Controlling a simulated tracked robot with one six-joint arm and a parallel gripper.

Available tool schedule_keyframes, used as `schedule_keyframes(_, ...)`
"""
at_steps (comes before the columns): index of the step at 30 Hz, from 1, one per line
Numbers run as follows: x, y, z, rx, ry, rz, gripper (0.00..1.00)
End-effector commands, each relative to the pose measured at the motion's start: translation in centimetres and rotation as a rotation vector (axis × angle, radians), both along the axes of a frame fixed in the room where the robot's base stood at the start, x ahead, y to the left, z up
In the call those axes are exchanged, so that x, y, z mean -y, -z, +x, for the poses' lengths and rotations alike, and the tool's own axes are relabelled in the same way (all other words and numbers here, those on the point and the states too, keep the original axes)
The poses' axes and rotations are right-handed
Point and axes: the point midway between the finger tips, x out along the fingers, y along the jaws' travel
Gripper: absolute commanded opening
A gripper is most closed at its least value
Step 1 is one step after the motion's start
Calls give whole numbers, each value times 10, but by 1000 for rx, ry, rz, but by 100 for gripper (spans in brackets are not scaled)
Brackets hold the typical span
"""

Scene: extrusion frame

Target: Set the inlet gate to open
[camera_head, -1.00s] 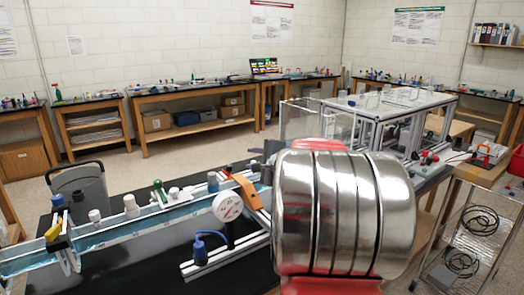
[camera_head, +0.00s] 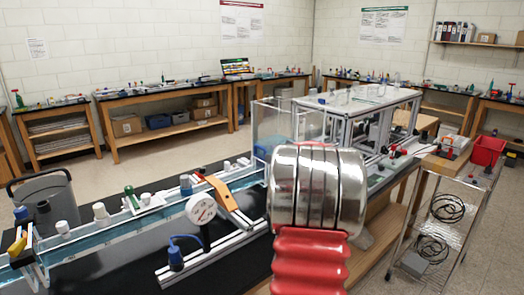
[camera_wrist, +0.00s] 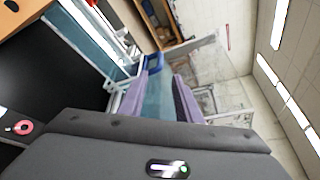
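A long clear water channel (camera_head: 98,242) runs along the black bench at left, with an orange lever-like piece (camera_head: 225,195) and a round white gauge (camera_head: 201,210) near its right part. A clear tank (camera_head: 272,128) stands at its right end. I cannot tell which part is the inlet gate or how it is set. In the wrist view my gripper (camera_wrist: 166,88) has its two purple-grey fingers apart, with clear and teal panels visible beyond the gap. Nothing is clearly held. In the head view my silver and red arm links hide the gripper.
Several small bottles and a yellow piece (camera_head: 17,243) sit along the channel. A framed bench rig (camera_head: 365,105) stands behind my arm. A wire cart (camera_head: 447,205) and a red bin (camera_head: 487,150) are at right. Open floor lies beyond the bench.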

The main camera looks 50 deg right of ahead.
Motion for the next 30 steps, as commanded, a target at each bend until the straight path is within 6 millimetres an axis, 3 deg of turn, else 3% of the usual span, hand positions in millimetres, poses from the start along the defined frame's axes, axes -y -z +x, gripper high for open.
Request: schedule_keyframes(30,63,26,95,-1,-2,0,31)
